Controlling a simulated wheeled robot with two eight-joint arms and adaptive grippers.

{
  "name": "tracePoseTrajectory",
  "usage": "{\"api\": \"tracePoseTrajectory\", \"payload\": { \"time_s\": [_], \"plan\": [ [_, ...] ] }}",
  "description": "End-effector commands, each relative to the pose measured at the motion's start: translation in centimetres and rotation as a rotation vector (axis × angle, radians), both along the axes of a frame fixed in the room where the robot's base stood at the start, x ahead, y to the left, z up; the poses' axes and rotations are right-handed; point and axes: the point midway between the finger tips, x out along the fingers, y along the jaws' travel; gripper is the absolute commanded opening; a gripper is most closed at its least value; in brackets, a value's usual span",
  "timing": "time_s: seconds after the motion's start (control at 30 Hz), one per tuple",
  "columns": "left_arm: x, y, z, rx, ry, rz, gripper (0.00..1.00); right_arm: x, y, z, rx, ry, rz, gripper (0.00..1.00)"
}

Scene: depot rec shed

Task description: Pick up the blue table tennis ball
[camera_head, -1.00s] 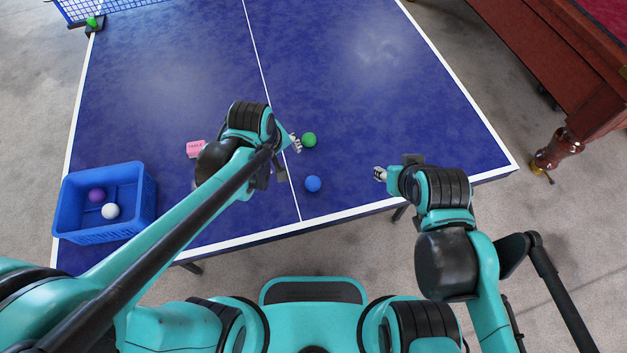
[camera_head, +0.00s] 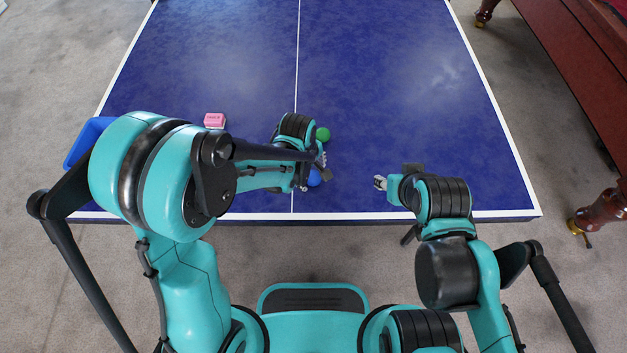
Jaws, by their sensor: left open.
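The blue table tennis ball (camera_head: 314,178) lies on the blue table near its front edge, right of the white centre line. It is partly hidden by my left gripper (camera_head: 319,165), which is open beside or just above it; I cannot tell whether they touch. A green ball (camera_head: 323,134) lies just beyond the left gripper. My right gripper (camera_head: 380,183) is over the table's front part, to the right of the blue ball and apart from it; whether its fingers are apart is too small to tell.
The table tennis table (camera_head: 400,100) is mostly clear beyond the balls. A blue crate (camera_head: 87,143) at the left is mostly hidden behind my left arm. A red-brown wooden table (camera_head: 580,80) stands at the right.

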Motion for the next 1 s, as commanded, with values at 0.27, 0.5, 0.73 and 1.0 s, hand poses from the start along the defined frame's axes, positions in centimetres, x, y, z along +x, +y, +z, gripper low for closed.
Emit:
{"api": "tracePoseTrajectory", "payload": {
  "time_s": [0.27,0.5,0.73,1.0],
  "plan": [
    [0.2,-0.1,-1.5,0.0,0.0,0.0,0.66,0.0,0.0,-0.7,0.0,0.0,0.0,0.4],
    [0.2,-0.1,-1.5,0.0,0.0,0.0,0.22,0.0,0.0,-0.7,0.0,0.0,0.0,0.4],
    [0.2,-0.1,-1.5,0.0,0.0,0.0,0.22,0.0,0.0,-0.7,0.0,0.0,0.0,0.4],
    [0.2,-0.1,-0.4,0.0,0.0,0.0,0.22,0.0,0.0,-0.1,0.0,0.0,0.0,0.4]
  ]
}}
